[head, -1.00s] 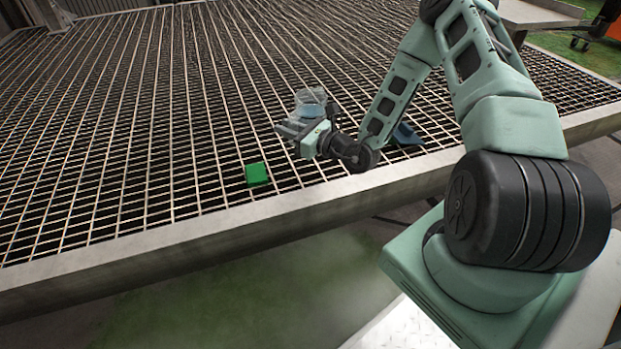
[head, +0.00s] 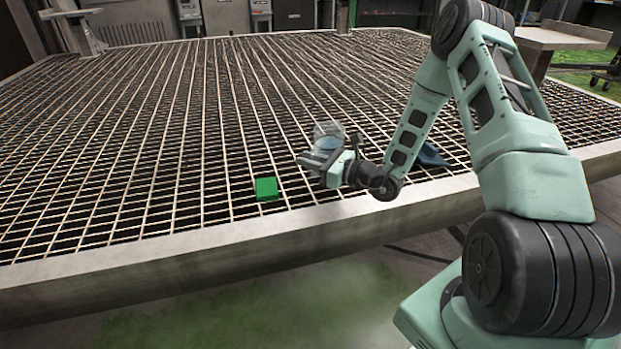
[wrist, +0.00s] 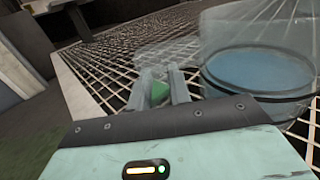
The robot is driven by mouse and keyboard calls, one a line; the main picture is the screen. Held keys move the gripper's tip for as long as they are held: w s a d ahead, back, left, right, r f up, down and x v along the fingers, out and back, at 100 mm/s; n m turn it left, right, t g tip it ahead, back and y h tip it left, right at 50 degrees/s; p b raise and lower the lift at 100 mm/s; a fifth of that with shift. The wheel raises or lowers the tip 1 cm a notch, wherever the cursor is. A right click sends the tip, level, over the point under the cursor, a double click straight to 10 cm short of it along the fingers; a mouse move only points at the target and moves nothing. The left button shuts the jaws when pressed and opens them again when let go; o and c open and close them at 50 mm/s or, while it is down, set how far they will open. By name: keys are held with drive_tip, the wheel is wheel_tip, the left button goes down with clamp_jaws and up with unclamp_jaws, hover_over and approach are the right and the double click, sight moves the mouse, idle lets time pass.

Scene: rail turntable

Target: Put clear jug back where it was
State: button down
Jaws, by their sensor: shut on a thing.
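The clear jug (head: 328,133) is see-through, with blue at its bottom. It is at my gripper (head: 312,160), over the near part of the metal grating. In the wrist view the jug (wrist: 255,45) fills the upper right, beside the fingers. My gripper (wrist: 158,88) is shut on a clear part of the jug; the exact contact is hard to make out. I cannot tell whether the jug's base touches the grating.
The wide grating table has a pale metal rim (head: 190,238) along its near edge. A green block (head: 267,188) lies left of my gripper, near that rim. A dark blue thing (head: 431,155) lies right, partly behind my arm. The grating to the left is clear.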

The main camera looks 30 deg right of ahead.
wheel_tip(320, 180, down, 4)
drive_tip(key=shift+f+b, duration=0.1)
drive_tip(key=shift+b, duration=0.9)
drive_tip(key=c, duration=1.7)
unclamp_jaws()
drive_tip(key=shift+f, duration=0.1)
drive_tip(key=o, duration=0.4)
